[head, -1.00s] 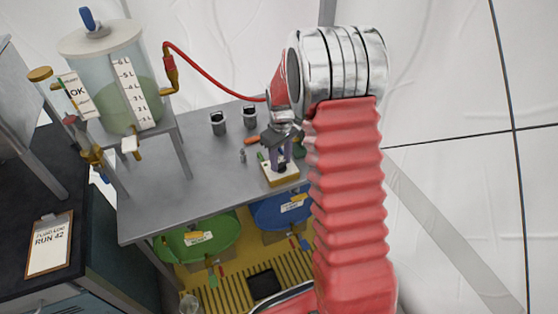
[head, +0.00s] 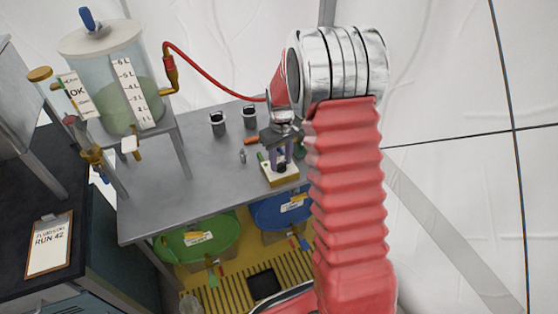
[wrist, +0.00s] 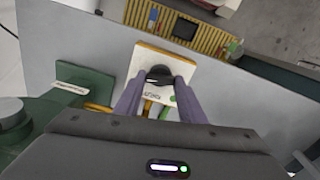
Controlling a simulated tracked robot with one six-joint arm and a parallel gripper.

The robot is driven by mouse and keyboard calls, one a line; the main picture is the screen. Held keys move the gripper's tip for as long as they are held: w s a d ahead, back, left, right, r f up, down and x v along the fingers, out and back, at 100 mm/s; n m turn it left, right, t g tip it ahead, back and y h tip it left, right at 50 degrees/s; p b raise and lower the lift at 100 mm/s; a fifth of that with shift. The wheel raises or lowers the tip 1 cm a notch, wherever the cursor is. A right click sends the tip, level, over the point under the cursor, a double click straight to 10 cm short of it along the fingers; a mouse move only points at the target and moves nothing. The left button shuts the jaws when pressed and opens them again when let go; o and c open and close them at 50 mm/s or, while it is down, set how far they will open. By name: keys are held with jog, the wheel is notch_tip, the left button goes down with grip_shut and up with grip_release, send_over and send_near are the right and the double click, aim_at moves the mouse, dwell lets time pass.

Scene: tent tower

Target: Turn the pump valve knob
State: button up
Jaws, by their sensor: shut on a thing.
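The pump valve knob (wrist: 159,75) is black and round, on a white and yellow block (wrist: 165,54) on the grey table. My gripper (wrist: 157,82) has purple fingers, one on each side of the knob, and is shut on it. In the head view my gripper (head: 281,158) comes down over the same block (head: 282,178) near the table's front edge. The fingers hide the knob's sides, and its turn angle is hard to read.
The grey table (head: 160,196) is clear to the left of the block. Two dark cups (head: 217,123) stand behind it. A tank with green liquid (head: 117,95) stands at the left with a red hose (head: 215,76). Green (head: 200,240) and blue (head: 278,213) drums sit below.

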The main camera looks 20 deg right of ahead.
jog(key=m, duration=0.5)
jog(key=shift+s, duration=0.1)
jog(key=m, duration=0.5)
dwell(0.3)
jog(key=o, duration=1)
jog(key=shift+o, duration=0.2)
